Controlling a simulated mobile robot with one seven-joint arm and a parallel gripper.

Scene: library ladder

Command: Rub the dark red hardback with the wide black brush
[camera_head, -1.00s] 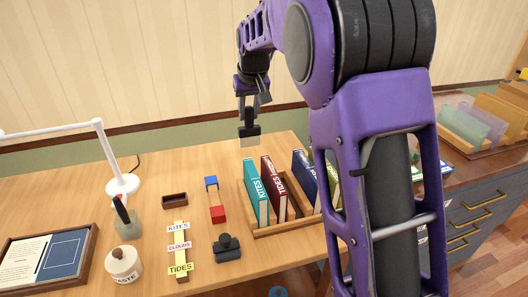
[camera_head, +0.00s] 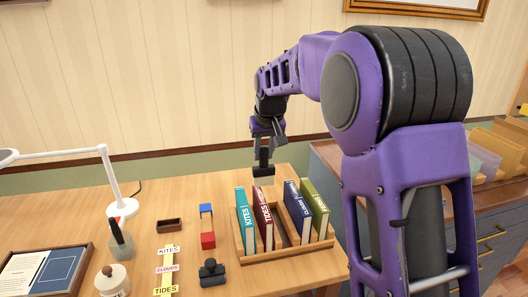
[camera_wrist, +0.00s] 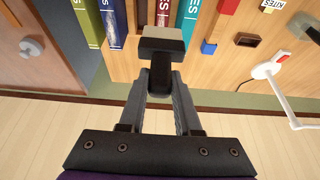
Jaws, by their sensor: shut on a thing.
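My gripper (camera_head: 264,148) is shut on the handle of the wide black brush (camera_head: 264,172), with its pale face low. The wrist view also shows the brush (camera_wrist: 162,44) between my fingertips (camera_wrist: 160,84). The dark red hardback (camera_head: 263,212), lettered TIDES, stands upright in a wooden rack (camera_head: 290,254). The brush is above and near the hardback's far end; I cannot tell whether they touch. In the wrist view the hardback (camera_wrist: 163,12) shows just beyond the brush, which hides part of it.
A teal book (camera_head: 244,222) stands left of the hardback; blue (camera_head: 297,211) and green (camera_head: 315,208) books stand right, past a gap. A black knobbed object (camera_head: 212,272), red block (camera_head: 208,240), label strip (camera_head: 167,268) and lamp (camera_head: 122,207) are on the table to the left.

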